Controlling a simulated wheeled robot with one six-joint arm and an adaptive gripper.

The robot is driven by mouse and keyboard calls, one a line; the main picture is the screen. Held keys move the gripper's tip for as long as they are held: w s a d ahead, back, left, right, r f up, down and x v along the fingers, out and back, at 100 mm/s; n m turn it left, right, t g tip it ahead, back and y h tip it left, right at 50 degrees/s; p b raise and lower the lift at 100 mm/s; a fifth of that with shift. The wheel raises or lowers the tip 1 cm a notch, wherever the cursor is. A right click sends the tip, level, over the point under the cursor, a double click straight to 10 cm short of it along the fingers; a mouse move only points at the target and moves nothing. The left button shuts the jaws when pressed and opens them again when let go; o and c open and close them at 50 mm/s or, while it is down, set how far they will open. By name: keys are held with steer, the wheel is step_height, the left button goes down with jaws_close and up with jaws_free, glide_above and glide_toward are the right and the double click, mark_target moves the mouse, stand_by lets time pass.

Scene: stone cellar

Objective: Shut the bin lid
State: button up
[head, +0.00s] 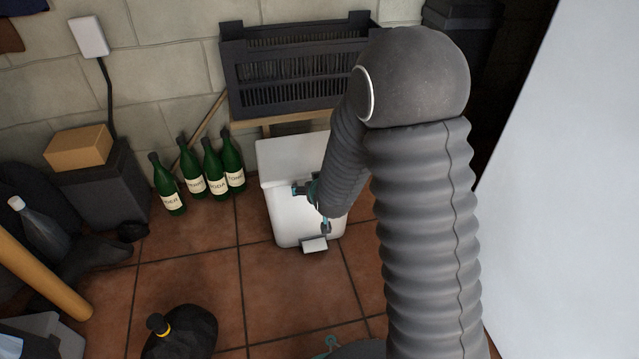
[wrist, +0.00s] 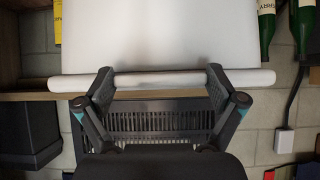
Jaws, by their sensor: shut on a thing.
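The white bin (head: 285,222) stands on the tiled floor in the head view. Its lid (head: 284,158) is raised at the back, on the side of the black crate. My gripper (head: 311,209) is in front of the lid, over the bin, and my arm hides the bin's right part. In the wrist view, the white lid (wrist: 160,38) fills the upper middle, and its long edge runs across my gripper (wrist: 160,75). The fingers are spread apart along that edge and shut on the lid; the exact contact is hard to see. A small pedal (head: 314,245) shows at the bin's foot.
A black crate (head: 296,68) sits on a wooden stand behind the bin. Several green bottles (head: 195,172) stand left of it. A dark box (head: 102,186) bears a cardboard box (head: 78,148).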

steer(key=shift+s+f, duration=0.35)
steer(key=shift+f, duration=0.25)
steer(key=o, duration=1.3)
steer(key=shift+w+d+r, duration=0.1)
steer(key=shift+w+r, duration=0.1)
steer(key=shift+v, duration=6)
